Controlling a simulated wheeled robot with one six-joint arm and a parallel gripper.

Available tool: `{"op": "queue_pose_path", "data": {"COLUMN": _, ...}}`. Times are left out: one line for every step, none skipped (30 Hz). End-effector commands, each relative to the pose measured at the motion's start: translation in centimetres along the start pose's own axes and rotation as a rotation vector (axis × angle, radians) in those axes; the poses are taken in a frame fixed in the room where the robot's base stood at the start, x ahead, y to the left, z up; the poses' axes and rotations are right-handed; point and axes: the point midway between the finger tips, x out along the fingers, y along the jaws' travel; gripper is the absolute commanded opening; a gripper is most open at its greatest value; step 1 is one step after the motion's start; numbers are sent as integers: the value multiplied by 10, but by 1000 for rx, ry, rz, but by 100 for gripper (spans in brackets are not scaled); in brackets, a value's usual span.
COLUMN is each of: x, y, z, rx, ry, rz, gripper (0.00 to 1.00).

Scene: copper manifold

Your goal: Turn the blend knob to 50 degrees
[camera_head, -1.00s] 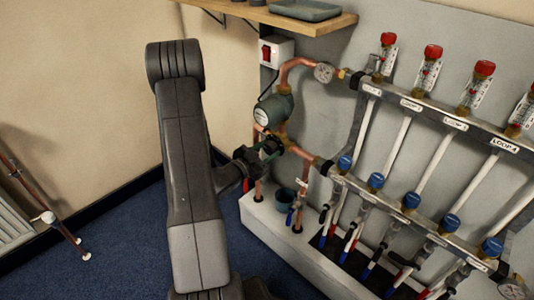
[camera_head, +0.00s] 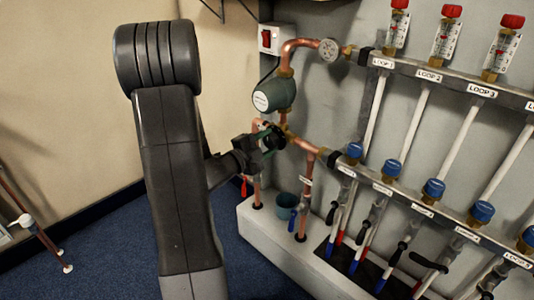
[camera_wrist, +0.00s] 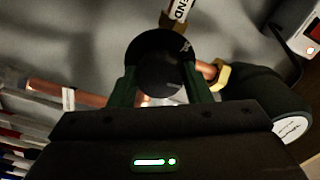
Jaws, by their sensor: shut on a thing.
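The blend knob (camera_wrist: 160,60) is a round black knob in the wrist view, with a small pale mark that I cannot read. My gripper (camera_wrist: 160,88) has its two green fingers on either side of the knob and is shut on it. In the head view my gripper (camera_head: 272,138) reaches the copper pipework just below the green pump (camera_head: 274,95). The knob itself is mostly hidden there by the gripper. A tag ending in "END" (camera_wrist: 179,10) shows behind the knob in the wrist view.
A pressure gauge (camera_head: 329,50) and a red switch box (camera_head: 272,38) are above. The manifold rail with blue caps (camera_head: 433,190) runs to the right. A small teal cup (camera_head: 287,205) stands on the white ledge (camera_head: 270,240) below.

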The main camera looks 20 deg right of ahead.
Motion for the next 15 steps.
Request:
{"op": "queue_pose_path", "data": {"x": 0, "y": 4, "z": 1, "rx": 43, "ry": 0, "rz": 1, "gripper": 21}}
{"op": "queue_pose_path", "data": {"x": 0, "y": 4, "z": 1, "rx": 69, "ry": 0, "rz": 1, "gripper": 21}}
{"op": "queue_pose_path", "data": {"x": 0, "y": 3, "z": 1, "rx": 103, "ry": 0, "rz": 2, "gripper": 21}}
{"op": "queue_pose_path", "data": {"x": 0, "y": 3, "z": 1, "rx": 127, "ry": 0, "rz": 2, "gripper": 21}}
{"op": "queue_pose_path", "data": {"x": 0, "y": 3, "z": 1, "rx": 150, "ry": 0, "rz": 3, "gripper": 21}}
{"op": "queue_pose_path", "data": {"x": 0, "y": 2, "z": 1, "rx": 180, "ry": 0, "rz": 3, "gripper": 21}}
{"op": "queue_pose_path", "data": {"x": 0, "y": 2, "z": 0, "rx": 203, "ry": 0, "rz": 3, "gripper": 21}}
{"op": "queue_pose_path", "data": {"x": 0, "y": 2, "z": 0, "rx": 223, "ry": 0, "rz": 3, "gripper": 21}}
{"op": "queue_pose_path", "data": {"x": 0, "y": 2, "z": 0, "rx": 248, "ry": 0, "rz": 3, "gripper": 21}}
{"op": "queue_pose_path", "data": {"x": 0, "y": 2, "z": 0, "rx": 268, "ry": 0, "rz": 3, "gripper": 21}}
{"op": "queue_pose_path", "data": {"x": 0, "y": 1, "z": 0, "rx": 284, "ry": 0, "rz": 3, "gripper": 21}}
{"op": "queue_pose_path", "data": {"x": 0, "y": 1, "z": 0, "rx": 306, "ry": 0, "rz": 3, "gripper": 21}}
{"op": "queue_pose_path", "data": {"x": 0, "y": 1, "z": 0, "rx": 320, "ry": 0, "rz": 3, "gripper": 21}}
{"op": "queue_pose_path", "data": {"x": 0, "y": 1, "z": 0, "rx": 334, "ry": 0, "rz": 3, "gripper": 21}}
{"op": "queue_pose_path", "data": {"x": 0, "y": 1, "z": 0, "rx": 350, "ry": 0, "rz": 3, "gripper": 21}}
